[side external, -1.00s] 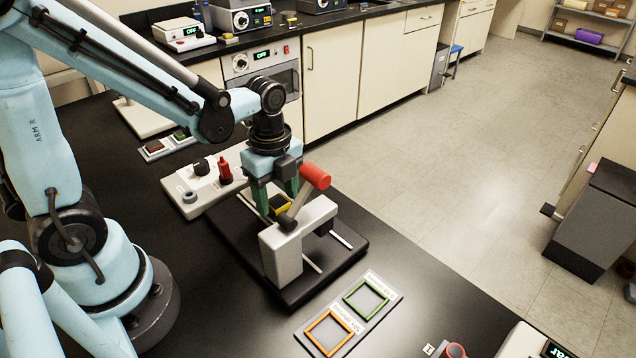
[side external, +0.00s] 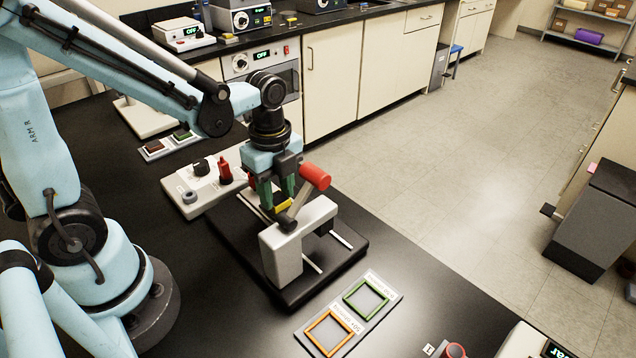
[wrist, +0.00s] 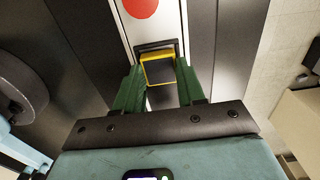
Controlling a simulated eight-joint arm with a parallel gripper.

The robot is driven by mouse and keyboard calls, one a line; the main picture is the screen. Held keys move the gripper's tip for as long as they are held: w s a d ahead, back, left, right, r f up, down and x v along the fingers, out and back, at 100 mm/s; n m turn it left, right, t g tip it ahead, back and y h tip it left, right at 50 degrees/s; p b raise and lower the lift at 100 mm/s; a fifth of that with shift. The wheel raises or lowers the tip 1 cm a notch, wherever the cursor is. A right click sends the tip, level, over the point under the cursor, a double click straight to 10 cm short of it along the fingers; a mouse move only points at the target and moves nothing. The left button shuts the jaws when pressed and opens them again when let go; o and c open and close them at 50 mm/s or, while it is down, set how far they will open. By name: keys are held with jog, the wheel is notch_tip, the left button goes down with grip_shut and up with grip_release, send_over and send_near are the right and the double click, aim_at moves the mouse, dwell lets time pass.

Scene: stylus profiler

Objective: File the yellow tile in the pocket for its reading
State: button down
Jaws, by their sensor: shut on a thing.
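The yellow tile (side external: 284,204) is between the green fingers of my gripper (side external: 276,200), at the stylus profiler (side external: 283,252). In the wrist view the tile (wrist: 159,57) shows as a yellow frame with a dark face, and the fingers of my gripper (wrist: 160,75) close on its two sides. The gripper is shut on the tile. The profiler's bridge and red-ended lever (side external: 315,178) stand just in front of the gripper and hide part of the tile. A plate with two pockets lies to the front right: one green-framed (side external: 366,285), one orange-framed (side external: 330,313).
A control box (side external: 197,188) with a black knob and a red switch stands left of the profiler. The black bench is clear between the profiler and the pocket plate.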

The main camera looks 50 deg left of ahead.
aim_at(277, 198)
jog(key=shift+r, duration=2.6)
jog(key=shift+r, duration=0.2)
notch_tip(277, 198, up, 17)
jog(key=s+d, duration=0.4)
jog(key=d, duration=0.8)
jog(key=s+d, duration=0.5)
jog(key=d, duration=0.6)
notch_tip(277, 198, down, 20)
jog(key=shift+d+r, duration=0.25)
